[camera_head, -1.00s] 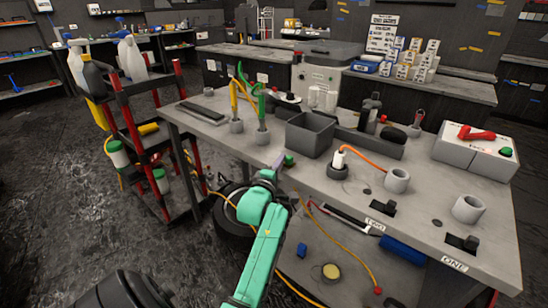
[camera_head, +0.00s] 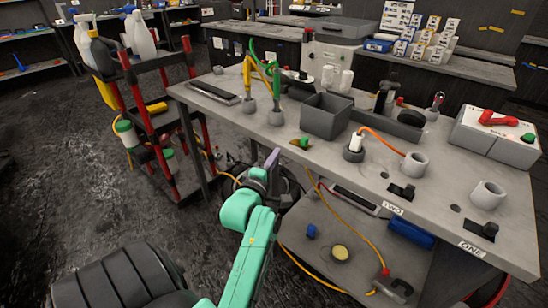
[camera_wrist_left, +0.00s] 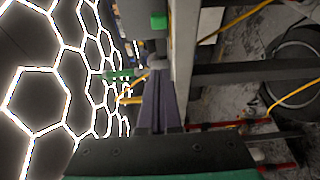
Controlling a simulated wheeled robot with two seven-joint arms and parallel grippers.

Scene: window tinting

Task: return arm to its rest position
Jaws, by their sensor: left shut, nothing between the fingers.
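My left arm (camera_head: 247,258) is green and comes up from the bottom of the head view. Its left gripper (camera_head: 272,160) is in front of the near edge of the grey workbench (camera_head: 330,160), apart from anything it could hold. In the left wrist view the dark purple fingers (camera_wrist_left: 159,103) are together with nothing between them. My right gripper is in neither view.
A black and red cart (camera_head: 140,90) with spray bottles stands left of the bench. On the bench are a grey bin (camera_head: 326,116), yellow and green tools in round holders, and a control box (camera_head: 497,137). The lower shelf (camera_head: 330,245) holds a cable.

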